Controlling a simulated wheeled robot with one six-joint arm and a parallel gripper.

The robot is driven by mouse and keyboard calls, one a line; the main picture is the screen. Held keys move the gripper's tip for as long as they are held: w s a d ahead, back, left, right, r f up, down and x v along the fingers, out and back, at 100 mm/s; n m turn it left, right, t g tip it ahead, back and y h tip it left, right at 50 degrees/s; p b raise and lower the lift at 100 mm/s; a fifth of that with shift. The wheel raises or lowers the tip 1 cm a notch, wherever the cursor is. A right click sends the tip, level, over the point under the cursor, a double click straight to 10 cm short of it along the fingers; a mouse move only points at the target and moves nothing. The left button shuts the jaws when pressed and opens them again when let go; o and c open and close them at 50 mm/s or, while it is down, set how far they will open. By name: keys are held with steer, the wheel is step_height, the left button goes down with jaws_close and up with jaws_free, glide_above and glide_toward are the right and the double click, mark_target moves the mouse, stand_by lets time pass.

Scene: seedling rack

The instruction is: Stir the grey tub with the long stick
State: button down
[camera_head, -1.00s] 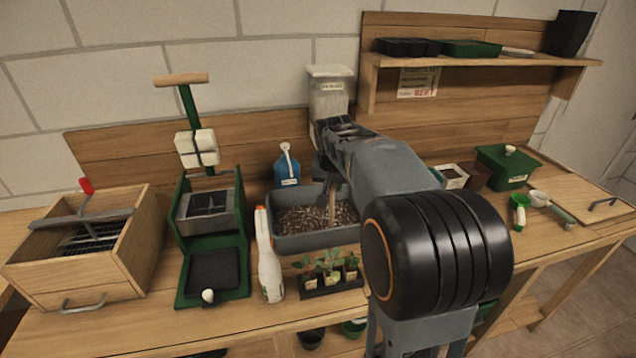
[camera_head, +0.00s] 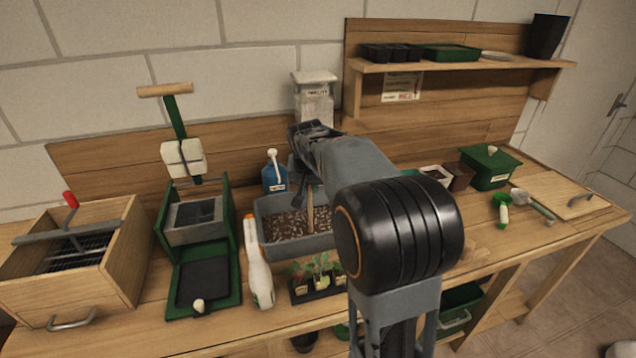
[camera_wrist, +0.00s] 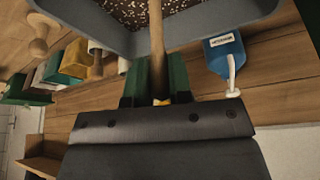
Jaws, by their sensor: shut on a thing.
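The grey tub (camera_head: 290,246) stands on the bench, filled with dark, pale-flecked soil mix. The long stick (camera_head: 311,212) is a light wooden rod, upright or nearly so, with its lower end in the mix inside the tub. In the wrist view the stick (camera_wrist: 156,45) runs from between my green fingers to the mix, and the tub's wall (camera_wrist: 215,25) is at the top. My gripper (camera_wrist: 158,85) is shut on the stick, above the tub. In the head view my arm hides the tub's right side and most of the gripper. The stick's buried tip is hidden.
A blue container (camera_head: 274,176) stands behind the tub. A white spray bottle (camera_head: 257,265) is close on its left, and a seedling tray (camera_head: 318,289) is in front. A green press (camera_head: 172,235) and wooden box (camera_head: 120,265) stand further left. A shelf (camera_head: 450,66) is above right.

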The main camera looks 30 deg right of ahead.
steer(key=shift+s+a, duration=0.25)
steer(key=shift+a, duration=0.25)
steer(key=shift+r, duration=0.1)
step_height(320, 180, up, 15)
steer(key=p, duration=1.1)
steer(key=shift+p, duration=0.35)
stand_by(0.5)
